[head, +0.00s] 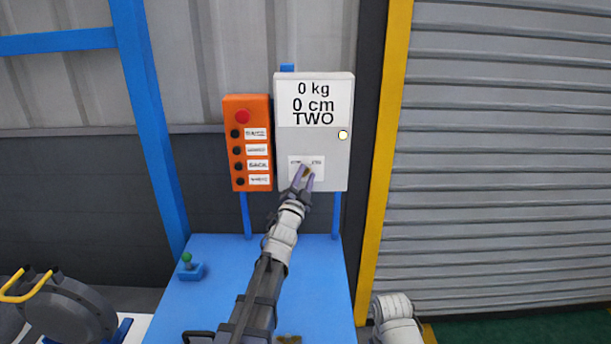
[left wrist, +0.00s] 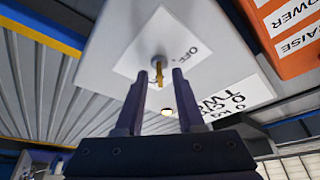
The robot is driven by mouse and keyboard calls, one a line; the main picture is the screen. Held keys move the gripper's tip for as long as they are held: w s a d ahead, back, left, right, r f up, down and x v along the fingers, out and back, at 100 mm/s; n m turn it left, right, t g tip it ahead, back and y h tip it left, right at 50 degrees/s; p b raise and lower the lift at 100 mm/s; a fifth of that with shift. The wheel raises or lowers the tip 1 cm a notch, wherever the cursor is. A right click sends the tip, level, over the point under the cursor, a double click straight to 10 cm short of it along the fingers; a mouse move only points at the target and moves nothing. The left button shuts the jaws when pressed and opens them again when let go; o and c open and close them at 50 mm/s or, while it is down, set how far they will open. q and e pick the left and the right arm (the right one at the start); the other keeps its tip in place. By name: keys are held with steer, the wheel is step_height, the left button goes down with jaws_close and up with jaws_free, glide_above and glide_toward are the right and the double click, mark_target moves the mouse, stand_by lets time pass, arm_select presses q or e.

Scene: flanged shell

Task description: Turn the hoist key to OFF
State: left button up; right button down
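The hoist key (left wrist: 158,72) is a small brass key in a round lock on a white label plate (left wrist: 135,58). The plate is low on the grey control box (head: 315,142); its OFF mark shows in the left wrist view, and the other mark is not readable. In the head view the key (head: 308,170) is partly covered by my left gripper (head: 304,178). In the left wrist view my left gripper (left wrist: 159,76) is open, with one finger on each side of the key and gaps showing. My right gripper is not in view.
The box display reads 0 kg, 0 cm, TWO, with a pale round lamp (head: 343,135) below. An orange button pendant (head: 249,143) hangs close left of the box. A blue table (head: 205,290) stands below, with a green-knobbed blue block (head: 190,270). A yellow post (head: 380,165) rises at right.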

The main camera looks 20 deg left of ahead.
arm_select(q)
steer(key=shift+c, duration=0.4)
jaws_close()
